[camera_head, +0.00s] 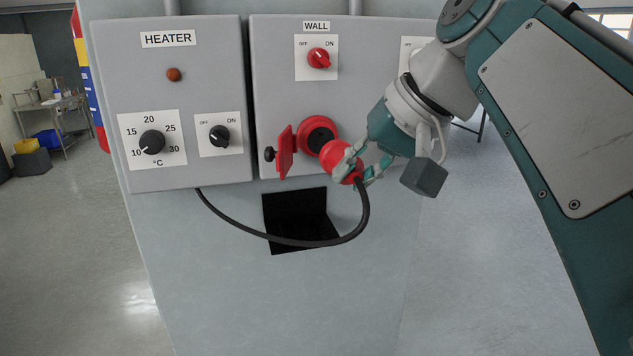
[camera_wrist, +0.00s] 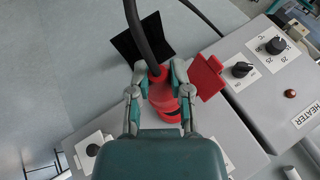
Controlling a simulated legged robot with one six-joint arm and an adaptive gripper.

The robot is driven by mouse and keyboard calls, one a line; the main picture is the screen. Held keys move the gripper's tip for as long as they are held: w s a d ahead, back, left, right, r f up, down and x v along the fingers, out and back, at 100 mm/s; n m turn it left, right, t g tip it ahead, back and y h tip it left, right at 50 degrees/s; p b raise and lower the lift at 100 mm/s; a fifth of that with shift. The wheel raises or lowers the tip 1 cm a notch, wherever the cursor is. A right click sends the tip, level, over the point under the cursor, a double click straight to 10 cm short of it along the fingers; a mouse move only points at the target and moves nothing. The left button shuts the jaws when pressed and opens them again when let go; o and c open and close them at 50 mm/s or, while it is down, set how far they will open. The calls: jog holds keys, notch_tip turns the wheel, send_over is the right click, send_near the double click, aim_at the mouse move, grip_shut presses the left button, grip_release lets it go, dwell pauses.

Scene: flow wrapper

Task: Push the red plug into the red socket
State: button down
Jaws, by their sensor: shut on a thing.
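The red plug (camera_head: 338,158) is held in my gripper (camera_head: 362,166), with its black cable hanging from its lower end. The red socket (camera_head: 315,135) is a round red ring with a dark centre on the WALL box, just up and left of the plug. Its red lid (camera_head: 285,152) stands open to the left. In the wrist view the plug (camera_wrist: 161,88) sits between the fingertips of my gripper (camera_wrist: 158,78), and the open lid (camera_wrist: 207,76) is to its right. The plug's front end overlaps the socket in view; I cannot tell whether they touch.
A red WALL switch (camera_head: 318,58) sits above the socket.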

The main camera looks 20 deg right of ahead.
aim_at(344, 143)
jog(key=shift+a, duration=0.2)
jog(key=shift+w+d, duration=0.2)
jog(key=shift+w, duration=2.75)
jog(key=shift+w, duration=0.5)
jog(key=shift+c, duration=2.4)
grip_release()
jog(key=shift+r, duration=0.1)
jog(key=v, duration=1.1)
jog(key=shift+s+d+r, duration=0.2)
jog(key=shift+s, duration=0.05)
